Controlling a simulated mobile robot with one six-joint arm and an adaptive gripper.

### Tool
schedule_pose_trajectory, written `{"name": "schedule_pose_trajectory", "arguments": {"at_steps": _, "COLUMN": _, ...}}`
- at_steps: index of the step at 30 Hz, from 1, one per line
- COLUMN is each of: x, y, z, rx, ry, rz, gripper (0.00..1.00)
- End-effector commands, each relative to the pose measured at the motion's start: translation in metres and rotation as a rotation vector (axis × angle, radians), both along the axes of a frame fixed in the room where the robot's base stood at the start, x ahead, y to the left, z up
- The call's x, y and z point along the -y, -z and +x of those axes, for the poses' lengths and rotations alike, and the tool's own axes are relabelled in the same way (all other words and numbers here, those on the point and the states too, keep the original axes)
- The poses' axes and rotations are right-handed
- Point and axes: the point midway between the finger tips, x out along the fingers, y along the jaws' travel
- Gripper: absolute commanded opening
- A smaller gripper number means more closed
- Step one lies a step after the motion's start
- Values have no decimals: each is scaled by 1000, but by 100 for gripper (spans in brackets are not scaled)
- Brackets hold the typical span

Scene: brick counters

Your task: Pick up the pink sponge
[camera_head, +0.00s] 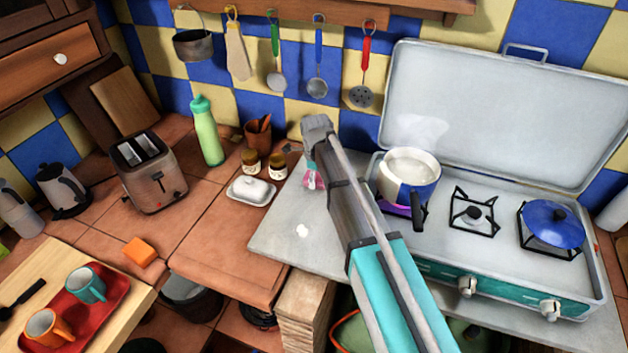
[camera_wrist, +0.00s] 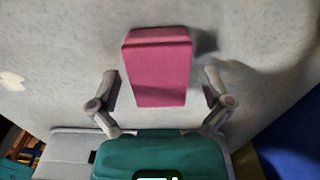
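The pink sponge (camera_wrist: 160,72) is a block on the pale grey surface in the wrist view. My gripper (camera_wrist: 161,80) is open, with one finger on each side of the sponge and a visible gap on both sides. The fingers do not appear to touch it. How high they are above the surface is hard to tell. In the head view a small pink patch (camera_head: 312,181), probably the sponge, shows beside my arm, which hides most of it. My gripper's fingers cannot be made out there.
A butter dish (camera_head: 251,191), jars (camera_head: 278,165) and a green bottle (camera_head: 206,132) stand left. The grey slab's (camera_head: 290,235) front is mostly clear.

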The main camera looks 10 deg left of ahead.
Motion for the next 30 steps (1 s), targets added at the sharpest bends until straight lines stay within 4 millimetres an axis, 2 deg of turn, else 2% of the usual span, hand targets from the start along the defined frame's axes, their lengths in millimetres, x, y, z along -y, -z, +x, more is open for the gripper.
{"name": "schedule_pose_trajectory", "arguments": {"at_steps": 1, "x": 0, "y": 0, "z": 0, "rx": 0, "ry": 0, "rz": 0, "gripper": 85}}
{"name": "schedule_pose_trajectory", "arguments": {"at_steps": 6, "x": 0, "y": 0, "z": 0, "rx": 0, "ry": 0, "rz": 0, "gripper": 54}}
{"name": "schedule_pose_trajectory", "arguments": {"at_steps": 9, "x": 0, "y": 0, "z": 0, "rx": 0, "ry": 0, "rz": 0, "gripper": 38}}
{"name": "schedule_pose_trajectory", "arguments": {"at_steps": 20, "x": 0, "y": -1, "z": 0, "rx": 0, "ry": -1, "rz": 0, "gripper": 38}}
{"name": "schedule_pose_trajectory", "arguments": {"at_steps": 30, "x": -1, "y": -16, "z": 0, "rx": 0, "ry": -1, "rz": 0, "gripper": 38}}
